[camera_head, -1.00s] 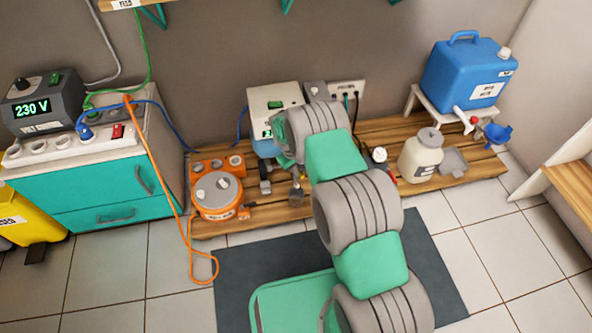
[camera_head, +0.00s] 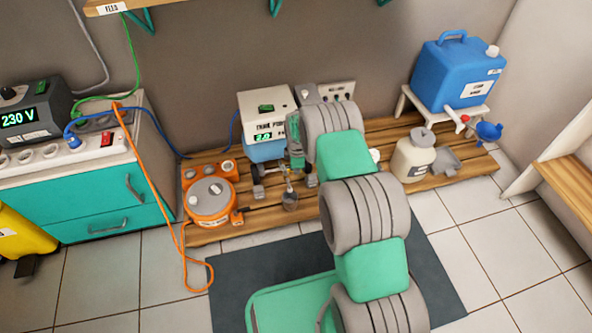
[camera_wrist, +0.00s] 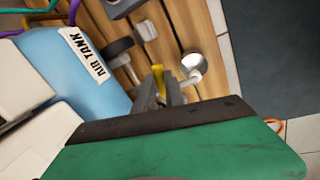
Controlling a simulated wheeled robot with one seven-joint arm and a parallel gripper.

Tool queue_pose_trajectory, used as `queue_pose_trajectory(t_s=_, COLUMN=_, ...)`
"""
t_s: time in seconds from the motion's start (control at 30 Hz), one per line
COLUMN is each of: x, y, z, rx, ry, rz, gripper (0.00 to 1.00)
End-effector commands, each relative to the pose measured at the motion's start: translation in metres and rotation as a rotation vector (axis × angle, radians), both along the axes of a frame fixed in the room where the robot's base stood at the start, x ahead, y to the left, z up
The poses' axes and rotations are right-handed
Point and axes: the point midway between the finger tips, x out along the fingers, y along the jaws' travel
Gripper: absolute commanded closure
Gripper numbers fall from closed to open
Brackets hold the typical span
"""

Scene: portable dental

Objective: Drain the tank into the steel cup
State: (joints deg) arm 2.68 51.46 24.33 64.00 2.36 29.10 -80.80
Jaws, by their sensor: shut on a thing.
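The blue air tank (camera_wrist: 75,65) lies at the left of the wrist view, with its "AIR TANK" label. In the head view the tank (camera_head: 264,151) shows below a white pump housing with a lit green display. My gripper (camera_wrist: 167,88) is beside the tank's lower end, its fingers shut on a small yellow part (camera_wrist: 158,72), apparently a drain handle; the fingers partly hide it. The steel cup (camera_wrist: 194,68) stands just beyond the fingertips. In the head view the cup (camera_head: 289,201) is on the wooden platform below my gripper (camera_head: 289,178). Its contents are unclear.
An orange round device (camera_head: 210,200) stands left on the wooden platform (camera_head: 262,226). A cream bottle (camera_head: 411,160) and a blue jerrycan (camera_head: 458,72) on a stand are to the right. An orange cable (camera_head: 184,262) trails on the floor. My arm hides the platform's middle.

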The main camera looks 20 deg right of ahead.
Motion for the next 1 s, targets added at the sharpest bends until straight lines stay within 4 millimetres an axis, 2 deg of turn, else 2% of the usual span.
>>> queue_pose_trajectory(t_s=0.4, x=0.0089, y=-0.0009, z=-0.0006, rx=0.002, ry=0.0, rz=0.217, gripper=1.0)
queue_pose_trajectory(t_s=0.97, x=0.0105, y=-0.0005, z=0.0001, rx=0.002, ry=-0.001, rz=0.251, gripper=1.0)
queue_pose_trajectory(t_s=1.0, x=0.0106, y=-0.0004, z=0.0001, rx=0.002, ry=-0.001, rz=0.251, gripper=0.84)
